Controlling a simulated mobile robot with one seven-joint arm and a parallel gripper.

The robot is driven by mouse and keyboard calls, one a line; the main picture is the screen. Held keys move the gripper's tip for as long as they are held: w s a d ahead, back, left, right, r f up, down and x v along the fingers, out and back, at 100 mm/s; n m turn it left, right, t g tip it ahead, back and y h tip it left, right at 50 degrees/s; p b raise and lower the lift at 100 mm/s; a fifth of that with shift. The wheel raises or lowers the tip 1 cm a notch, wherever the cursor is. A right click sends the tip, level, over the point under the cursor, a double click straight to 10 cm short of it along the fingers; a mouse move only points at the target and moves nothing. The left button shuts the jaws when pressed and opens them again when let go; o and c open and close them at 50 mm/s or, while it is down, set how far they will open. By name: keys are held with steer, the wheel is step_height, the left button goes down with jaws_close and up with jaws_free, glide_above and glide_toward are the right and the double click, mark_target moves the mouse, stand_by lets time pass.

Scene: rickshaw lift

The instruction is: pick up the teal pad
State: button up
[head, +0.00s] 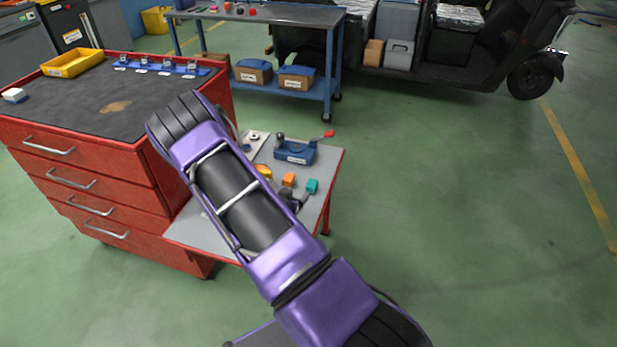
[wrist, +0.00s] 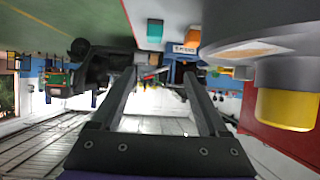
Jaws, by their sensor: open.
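The teal pad (head: 312,186) is a small block near the right edge of the grey side shelf (head: 212,228). In the wrist view the teal pad (wrist: 155,32) shows above and beyond the fingers, apart from them. An orange pad (head: 289,180) is just left of it; it also shows in the wrist view (wrist: 192,37). My gripper (wrist: 160,74) is open, with nothing between its fingers. In the head view my arm hides much of the shelf, and I cannot make out the fingers clearly.
A yellow piece (head: 264,171) and a blue fixture (head: 296,151) with a red-tipped handle share the shelf. A yellow cylinder (wrist: 287,108) is close at the wrist view's right. The red drawer cabinet (head: 140,170) stands left. Floor to the right is clear.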

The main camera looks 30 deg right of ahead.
steer(key=b, duration=0.1)
glide_toward(311, 184)
steer(key=x, duration=0.4)
steer(key=shift+w+d+f, duration=0.15)
steer(key=shift+w+d, duration=0.05)
steer(key=shift+d, duration=0.2)
steer(key=shift+b+x, duration=0.5)
steer(key=shift+x, duration=2.4)
steer(key=shift+f, duration=0.15)
jaws_close()
